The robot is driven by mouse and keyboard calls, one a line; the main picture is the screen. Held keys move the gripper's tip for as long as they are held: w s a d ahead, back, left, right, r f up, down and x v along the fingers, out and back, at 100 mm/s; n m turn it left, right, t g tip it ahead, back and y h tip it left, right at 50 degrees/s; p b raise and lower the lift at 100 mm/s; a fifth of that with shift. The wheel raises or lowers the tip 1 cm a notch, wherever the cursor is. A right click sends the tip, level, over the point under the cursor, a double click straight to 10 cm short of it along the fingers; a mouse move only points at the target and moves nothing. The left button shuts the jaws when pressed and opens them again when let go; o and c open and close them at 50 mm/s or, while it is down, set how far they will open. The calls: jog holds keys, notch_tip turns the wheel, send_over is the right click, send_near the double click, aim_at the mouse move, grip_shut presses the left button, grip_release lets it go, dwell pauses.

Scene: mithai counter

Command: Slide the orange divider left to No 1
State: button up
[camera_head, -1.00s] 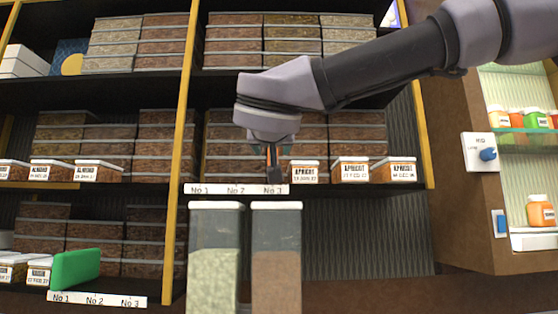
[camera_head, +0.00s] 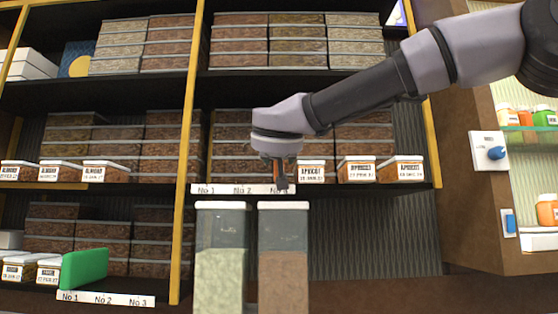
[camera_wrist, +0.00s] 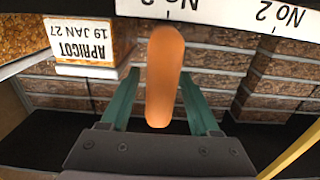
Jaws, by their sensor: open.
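The orange divider (camera_wrist: 164,75) stands upright between my gripper's two green fingers in the wrist view, with a visible gap on each side. My gripper (camera_wrist: 158,98) is open around it. In the head view my gripper (camera_head: 279,180) is at the front edge of the middle shelf, at the right end of the white label strip (camera_head: 222,189). It partly covers the No 3 mark and hides most of the divider. No 1 is at the strip's left end and No 2 in the middle.
Apricot boxes (camera_head: 356,170) stand just right of my gripper. Two tall filled containers (camera_head: 283,240) stand below the strip. A yellow upright (camera_head: 186,150) bounds the bay on the left. A green divider (camera_head: 85,268) stands on the lower shelf.

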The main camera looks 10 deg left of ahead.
grip_shut()
dwell(1.3)
